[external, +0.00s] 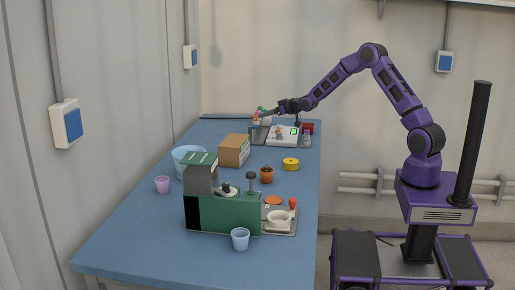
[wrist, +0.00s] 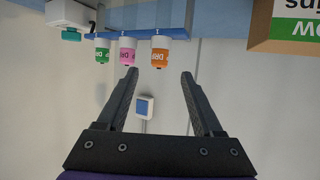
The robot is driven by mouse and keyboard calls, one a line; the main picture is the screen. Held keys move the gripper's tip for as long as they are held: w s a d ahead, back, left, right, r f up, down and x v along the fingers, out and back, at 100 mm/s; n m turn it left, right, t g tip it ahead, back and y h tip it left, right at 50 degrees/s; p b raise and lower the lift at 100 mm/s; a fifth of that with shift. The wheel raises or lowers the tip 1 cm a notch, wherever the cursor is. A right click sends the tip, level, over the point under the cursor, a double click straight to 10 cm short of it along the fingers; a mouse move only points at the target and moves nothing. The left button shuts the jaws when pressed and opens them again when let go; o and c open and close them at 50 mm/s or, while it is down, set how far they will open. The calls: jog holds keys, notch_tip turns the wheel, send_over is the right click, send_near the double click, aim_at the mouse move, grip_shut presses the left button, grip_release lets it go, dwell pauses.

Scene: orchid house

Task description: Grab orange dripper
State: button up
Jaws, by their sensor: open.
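The orange dripper (wrist: 160,50) is a small white bottle with an orange label, upside down in the wrist view. It is the rightmost of three; a pink dripper (wrist: 127,50) and a green dripper (wrist: 102,50) stand in a row to its left. My gripper (wrist: 159,72) is open and empty. The orange dripper lies just beyond the fingertips, roughly midway between them, with no contact visible. In the external view my gripper (external: 268,114) is at the far end of the blue table, close to the small coloured bottles, which are partly hidden and too small to tell apart.
A cardboard box (external: 234,151), a yellow pot (external: 291,164) and a green machine (external: 221,214) stand nearer. The table's left front (external: 135,225) is clear.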

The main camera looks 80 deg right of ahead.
aim_at(258, 125)
jog(key=shift+f+x, duration=0.2)
jog(key=shift+x, duration=2.6)
grip_shut()
